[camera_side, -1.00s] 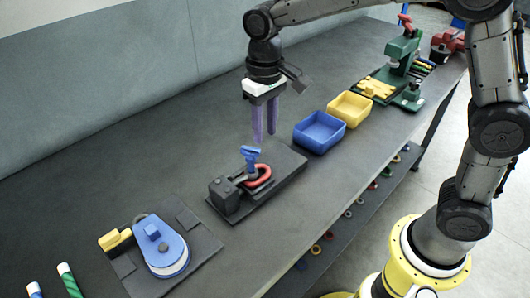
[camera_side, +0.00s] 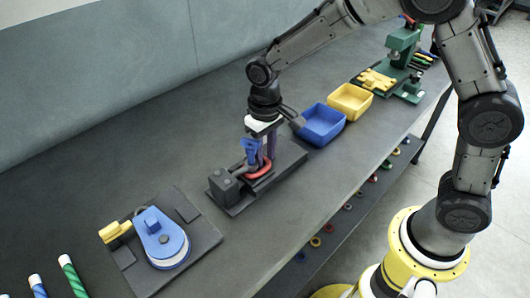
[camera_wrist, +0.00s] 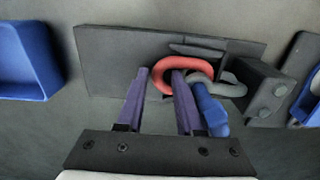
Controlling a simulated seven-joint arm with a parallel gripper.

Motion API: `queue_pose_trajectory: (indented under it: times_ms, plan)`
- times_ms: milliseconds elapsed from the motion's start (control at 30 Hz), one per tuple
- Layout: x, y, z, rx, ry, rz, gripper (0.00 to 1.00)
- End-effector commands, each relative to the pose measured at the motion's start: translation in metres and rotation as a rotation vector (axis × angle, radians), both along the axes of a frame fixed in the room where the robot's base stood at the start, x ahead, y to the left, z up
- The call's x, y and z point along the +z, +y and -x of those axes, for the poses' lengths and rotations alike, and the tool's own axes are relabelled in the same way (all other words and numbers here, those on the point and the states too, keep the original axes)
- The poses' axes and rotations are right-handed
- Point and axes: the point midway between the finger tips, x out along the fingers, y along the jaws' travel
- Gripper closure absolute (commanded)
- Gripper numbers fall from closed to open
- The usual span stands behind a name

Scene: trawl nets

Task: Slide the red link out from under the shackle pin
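The red link (camera_wrist: 185,64), an oval ring, lies on a dark base plate (camera_wrist: 110,60); it also shows in the side view (camera_side: 262,172). A grey shackle (camera_wrist: 228,88) meets its right end in the wrist view. A blue handle (camera_wrist: 211,110), apparently the shackle pin's, rises beside it and shows in the side view (camera_side: 250,150). My gripper (camera_wrist: 161,72) is down at the link with its purple fingers apart. One finger appears inside the loop, the other outside its left end. A gap seems to remain around the link's bar. The pin's contact with the link is hidden.
A dark block (camera_side: 223,187) stands at the plate's end by the shackle. Blue (camera_side: 322,126) and yellow (camera_side: 350,102) trays sit beyond the plate. A blue pulley fixture (camera_side: 161,240) is nearer the camera. Bare bench lies left of the plate in the side view.

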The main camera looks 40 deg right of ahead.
Motion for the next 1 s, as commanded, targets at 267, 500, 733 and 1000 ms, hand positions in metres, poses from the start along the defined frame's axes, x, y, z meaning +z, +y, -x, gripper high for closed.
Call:
queue_pose_trajectory:
  times_ms: [267, 500, 733, 1000]
  plan:
    - [0.000, 0.000, 0.000, 0.000, 0.000, 0.000, 1.00]
    - [0.000, 0.000, 0.000, 0.000, 0.000, 0.000, 1.00]
    - [0.001, -0.005, 0.000, -0.001, -0.001, 0.000, 1.00]
    - [0.001, -0.030, -0.001, -0.004, -0.002, 0.000, 1.00]
